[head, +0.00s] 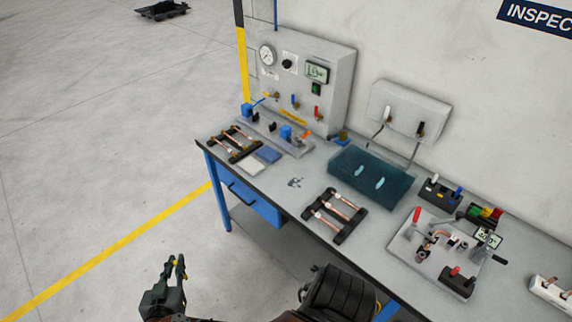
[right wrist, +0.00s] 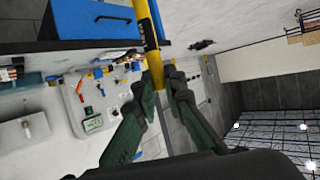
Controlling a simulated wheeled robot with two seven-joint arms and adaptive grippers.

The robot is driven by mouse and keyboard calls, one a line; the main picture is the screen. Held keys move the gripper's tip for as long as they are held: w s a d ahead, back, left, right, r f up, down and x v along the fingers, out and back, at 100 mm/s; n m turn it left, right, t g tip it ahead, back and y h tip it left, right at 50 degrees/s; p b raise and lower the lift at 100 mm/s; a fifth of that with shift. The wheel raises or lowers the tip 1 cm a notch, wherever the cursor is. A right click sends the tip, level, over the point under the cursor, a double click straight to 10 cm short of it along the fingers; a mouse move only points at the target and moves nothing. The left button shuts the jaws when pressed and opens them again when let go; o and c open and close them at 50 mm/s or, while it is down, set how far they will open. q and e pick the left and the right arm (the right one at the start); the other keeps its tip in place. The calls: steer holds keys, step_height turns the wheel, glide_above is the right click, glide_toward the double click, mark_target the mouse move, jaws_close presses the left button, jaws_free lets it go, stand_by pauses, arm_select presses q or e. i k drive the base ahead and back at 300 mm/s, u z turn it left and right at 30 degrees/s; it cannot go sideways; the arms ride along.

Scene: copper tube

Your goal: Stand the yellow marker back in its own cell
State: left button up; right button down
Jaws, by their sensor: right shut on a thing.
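My right gripper (head: 178,266) is at the lower left of the head view, over the floor in front of the bench. It also shows in the right wrist view (right wrist: 162,80), shut on the yellow marker (right wrist: 150,42). The marker is a yellow stick with a dark band, sticking out past the fingertips; in the head view only a little yellow shows at the fingers. A dark holder (head: 440,192) at the right of the bench carries upright pieces with white and blue tops. I cannot tell which cell is the marker's. My left gripper is not in view.
The bench (head: 290,190) carries a gauge panel (head: 310,80), two racks of copper tubes (head: 335,216), a teal mat (head: 345,163) and a grey fixture plate (head: 408,252).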

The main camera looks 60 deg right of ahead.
mark_target(437, 201)
steer(key=u, duration=0.05)
steer(key=k, duration=1.1)
steer(key=z, duration=1.85)
steer(key=i, duration=0.4)
steer(key=u, duration=0.05)
